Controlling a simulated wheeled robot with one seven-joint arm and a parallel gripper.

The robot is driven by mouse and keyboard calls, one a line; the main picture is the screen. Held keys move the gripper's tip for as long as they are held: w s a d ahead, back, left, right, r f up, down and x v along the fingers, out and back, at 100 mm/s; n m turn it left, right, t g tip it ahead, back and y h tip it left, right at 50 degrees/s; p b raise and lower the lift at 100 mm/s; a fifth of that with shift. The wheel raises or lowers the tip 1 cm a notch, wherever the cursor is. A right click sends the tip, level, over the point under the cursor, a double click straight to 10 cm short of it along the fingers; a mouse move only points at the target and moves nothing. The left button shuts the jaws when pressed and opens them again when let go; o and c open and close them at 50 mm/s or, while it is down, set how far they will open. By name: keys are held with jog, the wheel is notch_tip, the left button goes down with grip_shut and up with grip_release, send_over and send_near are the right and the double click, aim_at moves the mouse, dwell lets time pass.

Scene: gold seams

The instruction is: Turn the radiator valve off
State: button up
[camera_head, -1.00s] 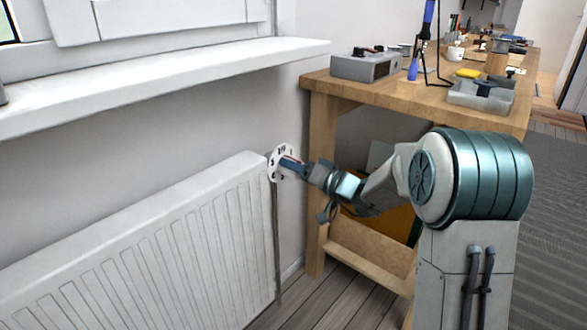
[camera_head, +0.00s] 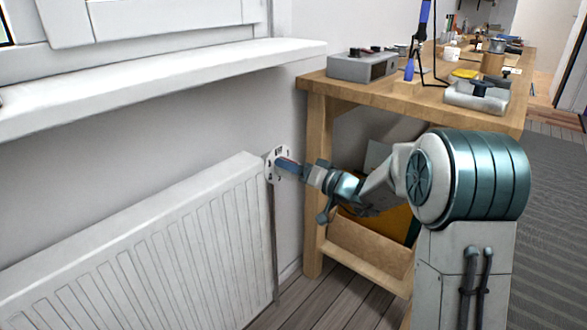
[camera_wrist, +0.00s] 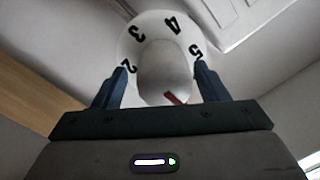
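The radiator valve is a white round knob (camera_wrist: 163,65) on a white dial plate (camera_wrist: 150,27) with black numbers; 2, 3, 4 and 5 show in the wrist view. A red mark sits on the knob's near lower edge, toward the 5 side. The dial also shows in the head view (camera_head: 272,167), at the radiator's upper right end. My gripper (camera_wrist: 160,70) is open, with its dark blue fingers on either side of the knob. A gap shows at the left finger; the right finger is very close. In the head view my gripper (camera_head: 289,166) reaches the dial and hides the knob.
The white radiator (camera_head: 150,245) is left of my gripper, under a window sill (camera_head: 170,80). A wooden workbench (camera_head: 420,98) with tools stands behind and right of my arm.

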jog(key=p+v, duration=0.3)
jog(key=v, duration=1)
jog(key=shift+s+d, duration=0.2)
jog(key=shift+d, duration=0.1)
jog(key=s+a+r+g+h+p, duration=0.2)
jog(key=s+r+g+p, duration=0.3)
jog(key=s+r+p, duration=0.45)
jog(key=s+a+r+g+h+p, duration=0.35)
jog(key=s+r+p, duration=0.45)
jog(key=p, duration=0.3)
jog(key=s+d+r+m+h+p, duration=0.2)
jog(key=s+d+r+h+p, duration=0.2)
jog(key=r+p, duration=0.5)
jog(key=s+d+r+m+h+p, duration=0.1)
jog(key=s+d+r+h+p, duration=0.4)
jog(key=d+r+p, duration=0.3)
jog(key=shift+r+m+t+p, duration=0.4)
jog(key=shift+r+t+p, duration=0.05)
jog(key=shift+r+p, duration=0.5)
